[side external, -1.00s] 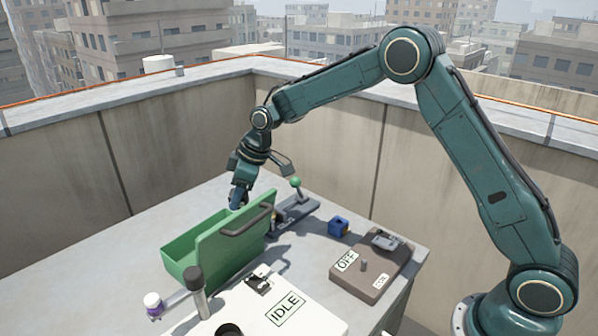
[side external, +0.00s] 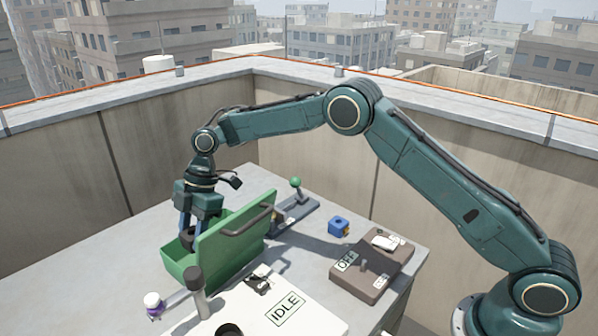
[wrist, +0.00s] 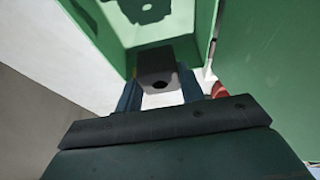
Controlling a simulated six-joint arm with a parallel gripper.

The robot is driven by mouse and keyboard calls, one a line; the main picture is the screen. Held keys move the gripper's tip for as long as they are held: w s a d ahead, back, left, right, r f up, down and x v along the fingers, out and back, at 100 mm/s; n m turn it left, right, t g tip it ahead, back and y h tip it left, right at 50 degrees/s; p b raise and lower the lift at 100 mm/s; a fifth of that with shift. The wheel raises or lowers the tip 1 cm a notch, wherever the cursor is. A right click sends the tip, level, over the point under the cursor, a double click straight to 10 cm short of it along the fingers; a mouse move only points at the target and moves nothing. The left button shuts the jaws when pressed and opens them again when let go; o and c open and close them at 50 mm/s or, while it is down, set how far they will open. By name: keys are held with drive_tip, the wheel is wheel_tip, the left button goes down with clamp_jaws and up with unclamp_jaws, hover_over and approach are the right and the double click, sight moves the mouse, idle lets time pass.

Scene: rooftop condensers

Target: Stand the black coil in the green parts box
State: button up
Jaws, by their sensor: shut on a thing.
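The green parts box (side external: 182,268) stands on the table with its lid (side external: 232,250) raised on the right side. My gripper (side external: 192,238) points down over the open box, its blue fingertips at about rim height. It is shut on the black coil (wrist: 155,58), which shows as a dark block between the two fingers in the wrist view. The coil's lower end is hard to make out, and in the side view it is mostly hidden by the fingers and box. The green box interior also shows in the wrist view (wrist: 112,28), with a shadow on its floor.
A white panel marked IDLE (side external: 285,308) and a grey post (side external: 194,290) stand in front of the box. A green-knobbed lever (side external: 296,184), a blue block (side external: 338,226) and a brown switch box marked OFF (side external: 368,272) lie to the right.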

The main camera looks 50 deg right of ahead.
drive_tip(key=shift+f, duration=1.85)
drive_tip(key=shift+f, duration=0.1)
drive_tip(key=shift+f, duration=1.9)
drive_tip(key=shift+f, duration=0.1)
drive_tip(key=o, duration=1.1)
drive_tip(key=v, duration=1.2)
